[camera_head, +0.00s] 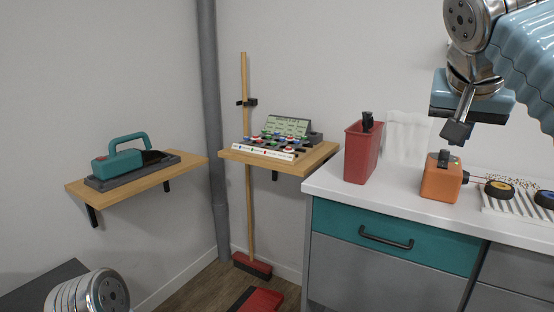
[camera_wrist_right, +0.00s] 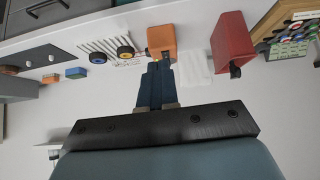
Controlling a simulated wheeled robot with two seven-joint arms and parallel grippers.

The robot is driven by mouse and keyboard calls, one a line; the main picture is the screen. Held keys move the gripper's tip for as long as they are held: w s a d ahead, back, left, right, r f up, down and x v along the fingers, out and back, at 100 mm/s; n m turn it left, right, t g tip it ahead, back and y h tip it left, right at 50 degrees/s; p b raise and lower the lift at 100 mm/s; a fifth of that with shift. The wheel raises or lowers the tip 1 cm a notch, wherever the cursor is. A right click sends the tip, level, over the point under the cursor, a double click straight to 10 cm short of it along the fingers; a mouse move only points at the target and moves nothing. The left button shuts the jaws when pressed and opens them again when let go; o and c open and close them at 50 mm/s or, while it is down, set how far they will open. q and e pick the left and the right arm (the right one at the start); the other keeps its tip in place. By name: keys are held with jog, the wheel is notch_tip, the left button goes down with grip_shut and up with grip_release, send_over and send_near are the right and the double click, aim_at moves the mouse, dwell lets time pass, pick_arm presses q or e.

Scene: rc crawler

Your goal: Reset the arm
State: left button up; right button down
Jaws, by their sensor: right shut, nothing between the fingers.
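My right arm comes in from the upper right of the head view. Its gripper (camera_head: 455,132) is shut and empty, pointing down above the orange box (camera_head: 442,180) on the white counter, and I see a gap between them. In the right wrist view the closed dark-blue fingers (camera_wrist_right: 157,75) stand in front of the counter, with the orange box (camera_wrist_right: 162,40) beyond their tips. My left gripper is not in view; only a round silver joint of mine shows at the lower left of the head view.
A red bin (camera_head: 362,152) stands left of the orange box. A wall shelf (camera_head: 318,160) bears a button panel; another shelf (camera_head: 72,187) holds a teal-handled tool. A broom (camera_head: 250,215) leans in the corner.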

jog(key=w+a+f+n+y, duration=0.1)
jog(key=w+a+f+n, duration=0.1)
jog(key=w+a+f, duration=0.5)
jog(key=w+a+f+n, duration=0.25)
jog(key=w+f, duration=0.25)
jog(key=f, duration=0.4)
jog(key=w+a+f+n+g+y, duration=0.1)
jog(key=a+f+n, duration=0.15)
jog(key=f, duration=1.05)
jog(key=w+a+f+n+g+y, duration=0.1)
jog(key=w+a+f+g+y, duration=0.15)
jog(key=f, duration=1.15)
jog(key=s+a+f+g+y, duration=0.1)
jog(key=s+f, duration=0.4)
jog(key=f, duration=0.5)
jog(key=s+a+f+g+y, duration=0.1)
jog(key=s+f, duration=0.4)
jog(key=f, duration=0.5)
jog(key=s+f+m+y, duration=0.1)
jog(key=s+f, duration=0.4)
jog(key=s, duration=0.4)
jog(key=s+f+m+y, duration=0.1)
jog(key=s+f+m, duration=0.1)
jog(key=s+f, duration=0.4)
jog(key=s+g, duration=0.1)
jog(key=s, duration=0.3)
jog(key=shift+s+a+f, duration=0.15)
jog(key=shift+s+a, duration=0.05)
jog(key=shift+a, duration=0.2)
